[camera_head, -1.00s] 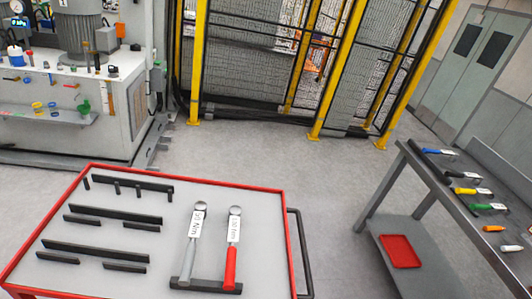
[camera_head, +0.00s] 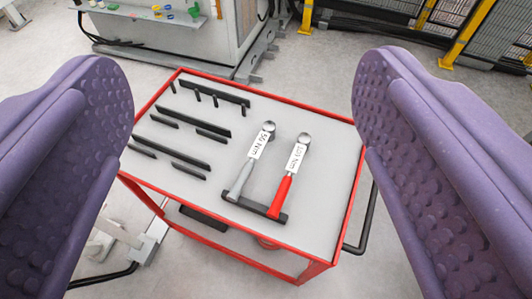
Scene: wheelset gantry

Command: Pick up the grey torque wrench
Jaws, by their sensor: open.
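The grey torque wrench (camera_head: 248,166) lies on the cart's pale top, its round head away from me and its grey handle toward me. A white label on it appears to read 50 Nm. A red-handled torque wrench (camera_head: 289,178) lies beside it on the right. The handles of both rest at a black holder bar (camera_head: 254,207). My gripper (camera_head: 243,130) is open and empty. Its two purple padded fingers stand wide apart at the left and right of the picture, nearer to me than the cart, with the wrenches seen between them.
The red-rimmed cart (camera_head: 325,215) has several black bars (camera_head: 193,122) on its left half and a black handle (camera_head: 366,222) on its right. A machine with a shelf (camera_head: 150,12) and a yellow-posted fence (camera_head: 457,42) stand behind. Grey floor (camera_head: 300,55) lies between.

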